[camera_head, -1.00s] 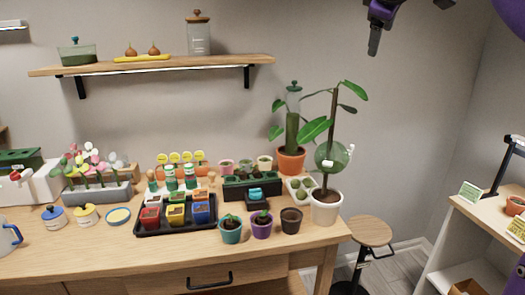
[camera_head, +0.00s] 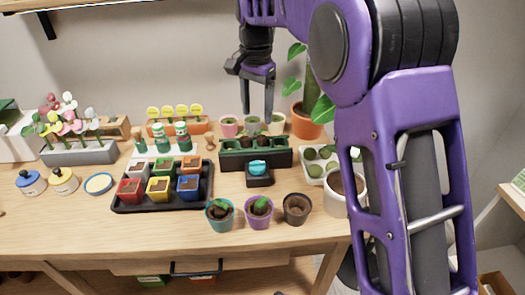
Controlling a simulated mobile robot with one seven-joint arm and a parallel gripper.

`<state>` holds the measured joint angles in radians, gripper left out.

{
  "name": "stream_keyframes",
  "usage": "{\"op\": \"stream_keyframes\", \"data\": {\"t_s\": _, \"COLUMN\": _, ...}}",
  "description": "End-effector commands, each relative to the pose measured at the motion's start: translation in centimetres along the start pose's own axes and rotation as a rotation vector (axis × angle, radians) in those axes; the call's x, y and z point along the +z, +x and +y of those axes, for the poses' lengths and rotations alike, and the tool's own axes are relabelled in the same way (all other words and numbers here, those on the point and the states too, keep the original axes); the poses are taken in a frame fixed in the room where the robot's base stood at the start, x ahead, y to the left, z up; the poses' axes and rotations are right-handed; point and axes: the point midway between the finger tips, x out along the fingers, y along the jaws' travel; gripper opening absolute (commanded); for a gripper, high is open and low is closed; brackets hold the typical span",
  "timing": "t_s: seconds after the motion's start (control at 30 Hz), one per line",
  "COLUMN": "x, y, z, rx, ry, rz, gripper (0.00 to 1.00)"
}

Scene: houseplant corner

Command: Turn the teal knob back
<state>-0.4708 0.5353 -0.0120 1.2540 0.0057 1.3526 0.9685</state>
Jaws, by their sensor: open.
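The teal knob (camera_head: 258,166) sits on top of a small black box (camera_head: 259,181) on the wooden table, just in front of the dark green planter tray. Which way the knob is turned is too small to tell. My gripper (camera_head: 258,113) is open and empty, its fingers pointing down. In the picture it is above the knob, with its tips in front of the pots at the back. It is apart from the knob. Nothing hides the knob.
The dark green planter tray (camera_head: 238,160) stands right behind the box. Teal (camera_head: 219,213), purple (camera_head: 259,212) and dark (camera_head: 297,209) pots stand in front. A black tray of coloured pots (camera_head: 120,198) is left. A white tray (camera_head: 313,168) is right, beside my arm.

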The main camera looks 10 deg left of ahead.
Motion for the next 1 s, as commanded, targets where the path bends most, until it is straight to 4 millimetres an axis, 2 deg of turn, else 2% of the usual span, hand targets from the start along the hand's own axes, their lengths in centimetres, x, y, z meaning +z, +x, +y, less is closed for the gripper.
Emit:
{"op": "stream_keyframes", "data": {"t_s": 0.17, "x": 0.1, "y": 2.4, "z": 0.0, "rx": 0.002, "ry": 0.005, "rz": -0.005, "gripper": 0.71}}
{"op": "stream_keyframes", "data": {"t_s": 0.7, "x": 0.1, "y": 13.8, "z": 0.0, "rx": 0.002, "ry": 0.003, "rz": -0.003, "gripper": 0.71}}
{"op": "stream_keyframes", "data": {"t_s": 0.9, "x": 0.1, "y": 16.4, "z": 0.0, "rx": 0.001, "ry": 0.003, "rz": -0.002, "gripper": 0.71}}
{"op": "stream_keyframes", "data": {"t_s": 1.0, "x": 0.1, "y": 16.9, "z": 0.0, "rx": 0.0, "ry": 0.003, "rz": 0.0, "gripper": 0.71}}
